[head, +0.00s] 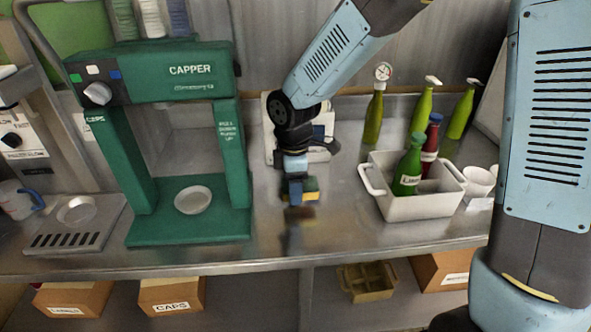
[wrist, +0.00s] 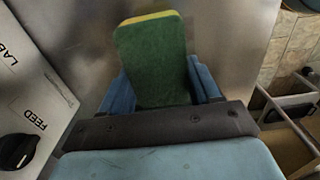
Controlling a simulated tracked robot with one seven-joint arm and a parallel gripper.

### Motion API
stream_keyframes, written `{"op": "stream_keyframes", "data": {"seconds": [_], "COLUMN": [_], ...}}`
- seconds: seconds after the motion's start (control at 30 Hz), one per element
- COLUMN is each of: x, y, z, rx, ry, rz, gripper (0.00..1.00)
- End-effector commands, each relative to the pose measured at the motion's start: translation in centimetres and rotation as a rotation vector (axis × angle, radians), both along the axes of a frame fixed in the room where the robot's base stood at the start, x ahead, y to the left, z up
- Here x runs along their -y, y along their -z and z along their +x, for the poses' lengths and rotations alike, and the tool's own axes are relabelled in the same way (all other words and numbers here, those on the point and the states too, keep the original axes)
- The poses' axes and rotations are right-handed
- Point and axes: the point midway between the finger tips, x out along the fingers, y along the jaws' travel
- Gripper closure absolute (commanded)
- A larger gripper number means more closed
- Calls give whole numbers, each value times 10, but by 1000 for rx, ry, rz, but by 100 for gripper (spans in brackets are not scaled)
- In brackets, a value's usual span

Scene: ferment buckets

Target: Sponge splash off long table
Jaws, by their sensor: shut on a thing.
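My gripper (head: 297,195) is shut on a sponge (wrist: 152,62), green on its broad face with a yellow edge. In the wrist view the sponge stands out between the two blue fingers. In the head view only a little of the sponge shows at the fingertips, low over the long steel table (head: 345,225). A small brownish patch (head: 301,212) lies on the table just in front of the fingertips. I cannot tell whether it is the splash or a reflection, nor whether the sponge touches the table.
The green capper (head: 185,225) stands left of my gripper. A white crate (head: 425,208) with bottles stands right. Boxes (head: 170,294) sit below.

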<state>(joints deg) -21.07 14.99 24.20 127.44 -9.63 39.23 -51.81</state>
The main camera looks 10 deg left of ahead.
Motion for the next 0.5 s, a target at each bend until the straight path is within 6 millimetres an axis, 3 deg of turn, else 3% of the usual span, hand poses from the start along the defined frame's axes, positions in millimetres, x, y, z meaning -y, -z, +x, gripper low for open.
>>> {"op": "stream_keyframes", "data": {"seconds": [0.5], "x": [-5], "y": [-42], "z": [-3], "rx": [1], "ry": [-11], "rz": [0], "gripper": [66]}}
